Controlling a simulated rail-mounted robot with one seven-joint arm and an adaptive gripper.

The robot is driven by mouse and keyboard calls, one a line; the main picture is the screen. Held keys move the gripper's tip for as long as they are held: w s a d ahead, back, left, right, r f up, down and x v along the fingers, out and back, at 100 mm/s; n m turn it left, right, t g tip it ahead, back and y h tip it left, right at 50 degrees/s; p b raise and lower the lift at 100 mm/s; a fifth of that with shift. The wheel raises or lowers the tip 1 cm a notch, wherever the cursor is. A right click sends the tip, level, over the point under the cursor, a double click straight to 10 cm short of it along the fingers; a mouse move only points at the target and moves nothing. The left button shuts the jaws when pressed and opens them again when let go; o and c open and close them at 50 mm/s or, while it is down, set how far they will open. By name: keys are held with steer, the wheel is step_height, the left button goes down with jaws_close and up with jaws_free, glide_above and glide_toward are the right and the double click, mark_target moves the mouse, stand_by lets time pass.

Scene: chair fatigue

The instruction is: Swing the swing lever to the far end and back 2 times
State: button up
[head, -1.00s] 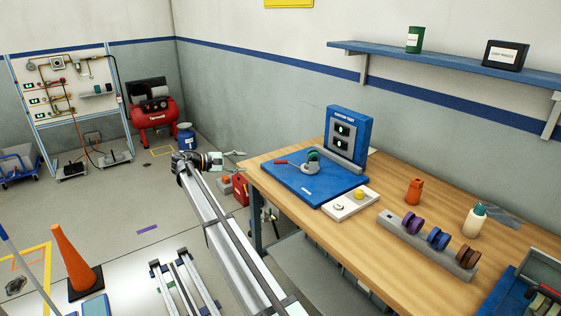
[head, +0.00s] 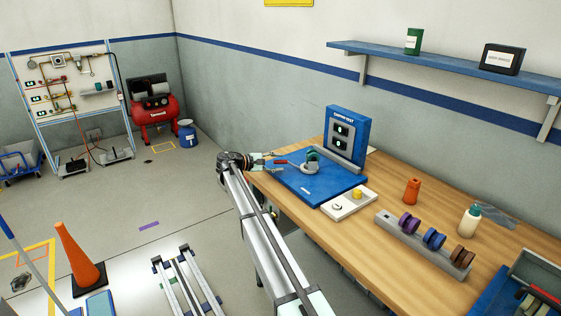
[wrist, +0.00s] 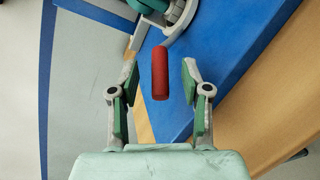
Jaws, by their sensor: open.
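The swing lever's red handle (wrist: 160,74) shows in the wrist view between my gripper's two green-padded fingers, with a gap on each side. In the head view the red handle (head: 281,162) points left over the edge of the blue base plate (head: 335,190). The lever's grey pivot with green parts (head: 312,160) stands on that plate; part of it also shows at the top of the wrist view (wrist: 165,14). My gripper (wrist: 160,85) is open around the handle, apart from it. In the head view my gripper (head: 266,160) is at the table's left corner.
A blue panel (head: 348,134) stands behind the plate. A white box with a yellow button (head: 349,203) lies in front. An orange bottle (head: 412,191) and a rack of coloured wheels (head: 424,245) stand further right on the wooden table (head: 385,235).

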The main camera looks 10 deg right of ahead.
steer(key=shift+x, duration=0.95)
jaws_close()
steer(key=shift+a, duration=0.1)
